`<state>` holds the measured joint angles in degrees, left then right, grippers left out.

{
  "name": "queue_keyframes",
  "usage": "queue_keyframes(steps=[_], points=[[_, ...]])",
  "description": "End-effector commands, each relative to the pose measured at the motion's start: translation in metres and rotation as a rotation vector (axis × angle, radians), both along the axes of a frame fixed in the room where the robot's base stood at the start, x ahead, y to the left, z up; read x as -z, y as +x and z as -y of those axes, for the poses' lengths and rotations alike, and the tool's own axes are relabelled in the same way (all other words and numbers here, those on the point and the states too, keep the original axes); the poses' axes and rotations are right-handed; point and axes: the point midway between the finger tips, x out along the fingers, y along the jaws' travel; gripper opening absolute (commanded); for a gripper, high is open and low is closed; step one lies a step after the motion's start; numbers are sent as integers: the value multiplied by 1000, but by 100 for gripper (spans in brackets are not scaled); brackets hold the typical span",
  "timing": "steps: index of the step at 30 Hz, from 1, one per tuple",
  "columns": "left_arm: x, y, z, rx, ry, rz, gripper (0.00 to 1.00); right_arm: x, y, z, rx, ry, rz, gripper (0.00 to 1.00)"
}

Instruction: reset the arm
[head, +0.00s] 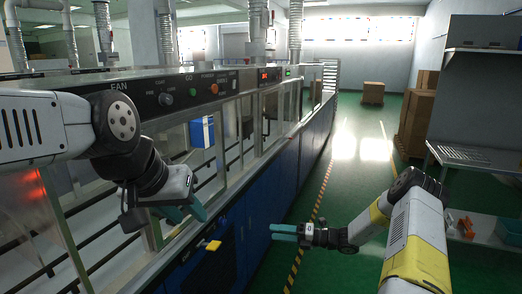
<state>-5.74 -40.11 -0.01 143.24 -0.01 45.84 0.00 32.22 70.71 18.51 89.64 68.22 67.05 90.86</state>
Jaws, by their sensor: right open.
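My left arm reaches in from the left, in front of the long machine. Its left gripper (202,209) has teal fingers pointing down and right, close to the machine's front edge. I cannot tell whether these fingers are apart, and I see nothing held in them. My right arm comes up from the lower right. Its right gripper (272,232) points left over the green floor beside the blue cabinet front, with its teal fingers open and nothing between them.
The long machine (185,277) with blue lower panels and a button panel (190,90) runs along the left. A yellow piece (213,245) is on its front. A blue-and-white box (201,131) shows inside. Shelving (478,154) and cardboard boxes (417,118) stand right. The green aisle (345,175) is clear.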

Motion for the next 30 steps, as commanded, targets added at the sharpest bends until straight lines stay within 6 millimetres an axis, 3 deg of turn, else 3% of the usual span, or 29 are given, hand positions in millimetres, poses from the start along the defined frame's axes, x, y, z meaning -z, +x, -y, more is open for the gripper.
queue_keyframes(steps=[11,19,30], points=[[0,0,0,0,0,0,36,-83,-40,-15,-281,-325,421,49],[0,0,0,0,0,0,36,-165,-104,-13,-635,-651,938,49],[0,0,0,0,0,0,36,-255,-201,16,-1151,-996,1625,49]])
